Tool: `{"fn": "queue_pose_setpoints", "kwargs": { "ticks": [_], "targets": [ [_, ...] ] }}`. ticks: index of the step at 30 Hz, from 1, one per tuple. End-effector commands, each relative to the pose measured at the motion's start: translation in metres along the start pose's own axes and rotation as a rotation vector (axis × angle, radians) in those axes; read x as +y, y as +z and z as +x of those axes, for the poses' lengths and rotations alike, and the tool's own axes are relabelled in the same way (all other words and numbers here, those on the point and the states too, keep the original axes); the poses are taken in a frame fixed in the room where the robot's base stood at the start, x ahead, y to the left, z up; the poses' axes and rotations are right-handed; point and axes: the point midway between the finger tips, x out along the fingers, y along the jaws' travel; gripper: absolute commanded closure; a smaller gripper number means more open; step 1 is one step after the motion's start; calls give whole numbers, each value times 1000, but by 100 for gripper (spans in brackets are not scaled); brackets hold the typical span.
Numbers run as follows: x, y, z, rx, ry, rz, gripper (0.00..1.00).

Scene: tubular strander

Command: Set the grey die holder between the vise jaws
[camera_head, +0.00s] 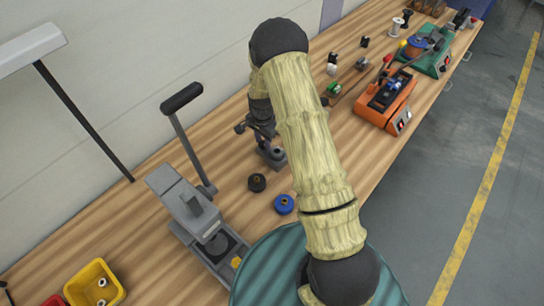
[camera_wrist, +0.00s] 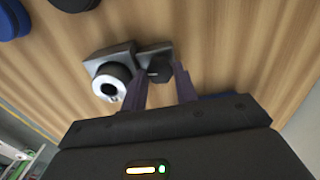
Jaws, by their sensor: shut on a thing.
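In the wrist view the two dark fingers of my gripper (camera_wrist: 160,82) close around a small dark grey piece, which I take as the grey die holder (camera_wrist: 156,70); its lower part is hidden. Just left of it is a grey block with a bright ring and dark centre (camera_wrist: 110,78), perhaps part of the vise; I cannot tell if they touch. In the head view my gripper (camera_head: 260,112) hangs below my raised elbow, over a grey fixture (camera_head: 270,155) on the bench. My arm hides part of it, and the jaws cannot be made out.
A black spool (camera_head: 257,183) and a blue spool (camera_head: 284,204) stand in front of the fixture. A grey lever press (camera_head: 190,205) and a yellow bin (camera_head: 95,285) are to the left. An orange machine (camera_head: 386,100) and a green machine (camera_head: 430,52) stand to the right.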

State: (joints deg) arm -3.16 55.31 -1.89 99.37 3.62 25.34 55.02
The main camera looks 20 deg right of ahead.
Motion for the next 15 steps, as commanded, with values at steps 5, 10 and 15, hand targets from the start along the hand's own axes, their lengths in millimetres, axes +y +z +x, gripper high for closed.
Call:
{"fn": "queue_pose_setpoints", "kwargs": {
  "ticks": [5, 10, 15],
  "targets": [
    [1, 0, 0, -1, 2, 1, 100],
    [0, 0, -1, 1, 0, 1, 100],
    [0, -1, -3, 1, -1, 1, 100]
  ]
}}
